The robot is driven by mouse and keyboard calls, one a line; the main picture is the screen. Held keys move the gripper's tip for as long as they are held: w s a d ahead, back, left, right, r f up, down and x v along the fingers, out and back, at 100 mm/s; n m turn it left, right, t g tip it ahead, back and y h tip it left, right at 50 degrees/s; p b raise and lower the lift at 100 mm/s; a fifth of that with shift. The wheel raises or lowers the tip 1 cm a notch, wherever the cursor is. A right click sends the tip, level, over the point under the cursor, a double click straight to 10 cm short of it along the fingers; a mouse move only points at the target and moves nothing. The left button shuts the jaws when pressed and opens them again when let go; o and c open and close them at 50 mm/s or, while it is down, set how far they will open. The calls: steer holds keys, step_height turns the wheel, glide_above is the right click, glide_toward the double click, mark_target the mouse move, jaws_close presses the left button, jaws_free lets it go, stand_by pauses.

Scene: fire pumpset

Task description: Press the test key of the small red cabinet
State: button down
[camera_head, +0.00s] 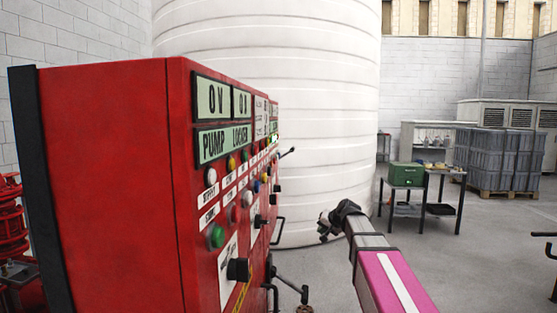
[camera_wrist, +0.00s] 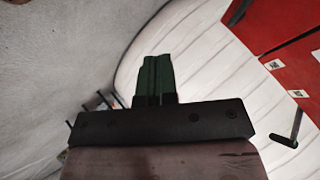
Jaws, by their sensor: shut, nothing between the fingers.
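A red cabinet (camera_head: 115,190) with a "PUMP LOCKER" label fills the left of the head view. Its front, seen at a steep angle, carries displays, lamps, buttons and black knobs. A farther red section (camera_head: 274,112) with a lit green display shows past its far edge; I cannot tell whether this is the small cabinet. No test key can be made out. My gripper (camera_head: 323,229) is out to the right of the panel, apart from it. In the wrist view my gripper (camera_wrist: 155,72) has its dark green fingers together, empty. Red cabinet faces (camera_wrist: 285,45) with a black handle (camera_wrist: 296,127) show at right.
A large white ribbed tank (camera_head: 320,110) stands behind. Black handles (camera_head: 277,230) stick out from the cabinet front. A green box (camera_head: 406,174) sits on a table at right, near grey crates (camera_head: 497,160) on a pallet.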

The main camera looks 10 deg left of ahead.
mark_target(277, 158)
steer(key=w+a+r+t+y, duration=0.1)
steer(key=w+a+r, duration=0.1)
steer(key=r, duration=0.7)
steer(key=w+a+r+t+y, duration=0.1)
steer(key=w+a+r+y, duration=0.1)
steer(key=r, duration=0.7)
steer(key=w+a+r+t+y, duration=0.1)
steer(key=w+a+r+t, duration=0.1)
steer(key=r, duration=0.8)
steer(key=shift+w+m, duration=0.4)
steer(key=shift+w, duration=0.3)
steer(key=a, duration=0.8)
steer(key=shift+w+a, duration=0.15)
steer(key=shift+a, duration=0.2)
steer(key=shift+a, duration=0.15)
steer(key=shift+a, duration=0.25)
